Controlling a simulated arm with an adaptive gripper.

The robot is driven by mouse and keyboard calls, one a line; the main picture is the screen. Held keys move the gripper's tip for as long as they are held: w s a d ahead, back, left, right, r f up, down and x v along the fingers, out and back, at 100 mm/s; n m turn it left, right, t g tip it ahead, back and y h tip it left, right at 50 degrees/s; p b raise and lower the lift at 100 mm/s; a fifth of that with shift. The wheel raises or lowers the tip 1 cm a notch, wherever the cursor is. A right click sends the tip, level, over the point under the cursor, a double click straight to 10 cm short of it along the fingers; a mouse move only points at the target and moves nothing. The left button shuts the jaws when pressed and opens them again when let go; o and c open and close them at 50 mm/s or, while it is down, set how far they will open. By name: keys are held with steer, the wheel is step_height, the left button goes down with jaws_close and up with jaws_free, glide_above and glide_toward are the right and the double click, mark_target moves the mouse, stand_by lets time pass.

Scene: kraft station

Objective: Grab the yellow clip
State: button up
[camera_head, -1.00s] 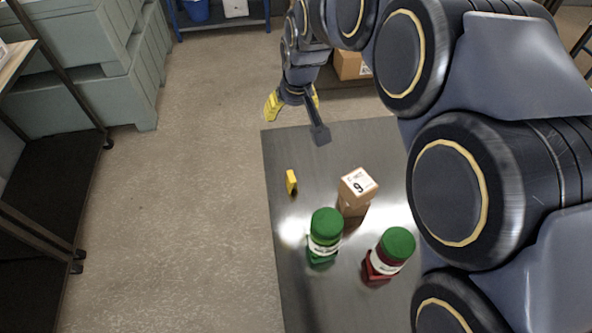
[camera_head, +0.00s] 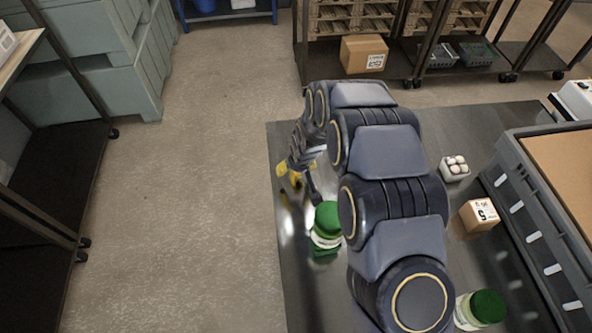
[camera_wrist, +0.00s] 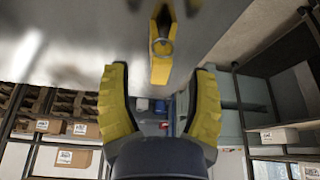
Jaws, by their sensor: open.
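The yellow clip (camera_wrist: 160,68) is at the top middle of the wrist view, against the grey metal table (camera_wrist: 60,40). My gripper (camera_wrist: 160,75) is open, with one yellow finger on each side of the clip and visible gaps between. I cannot tell whether the clip is between the fingers in depth or just beyond them. In the head view my gripper (camera_head: 290,175) is low over the left part of the table. There I cannot separate the clip from the yellow fingers.
A green-lidded jar (camera_head: 326,225) stands close to my gripper, beside my arm. To the right are a carton (camera_head: 479,214), an egg tray (camera_head: 454,170), another green-lidded jar (camera_head: 481,308) and a grey crate (camera_head: 520,200). The table's left edge is near my gripper.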

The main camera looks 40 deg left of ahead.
steer(key=shift+x, duration=1.45)
jaws_close()
steer(key=shift+r, duration=0.15)
